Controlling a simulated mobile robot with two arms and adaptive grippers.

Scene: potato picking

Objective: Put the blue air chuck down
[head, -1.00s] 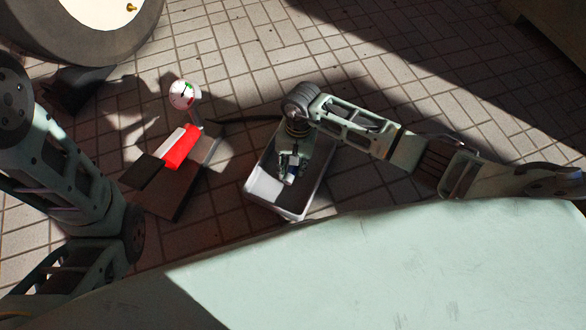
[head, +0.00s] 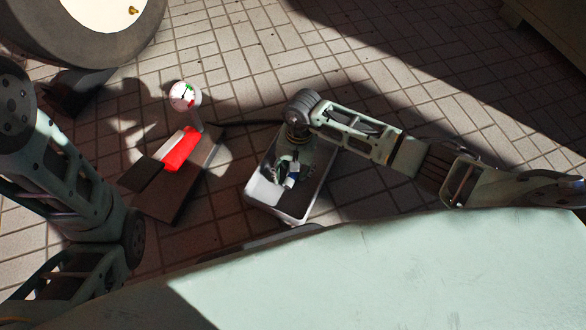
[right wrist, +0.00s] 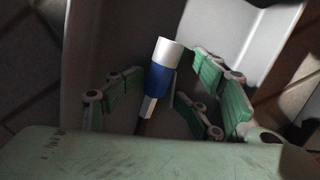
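The blue air chuck (right wrist: 158,80), with a white end, sits between the fingers of my right gripper (right wrist: 163,98) in the right wrist view. The fingers are spread, with gaps on both sides of the chuck. In the head view, my right gripper (head: 287,172) is down inside a grey-white tray (head: 277,207), and the chuck (head: 291,181) shows small and dark there. Whether the chuck rests fully on the tray floor is hard to tell. My left arm is at the left, but its gripper is out of view.
Left of the tray is a device with a red block (head: 179,150), a dark base (head: 180,195) and a round gauge (head: 184,96). A wheel (head: 85,55) stands at the upper left. A pale green surface (head: 400,270) fills the front. Tiled floor lies open behind the tray.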

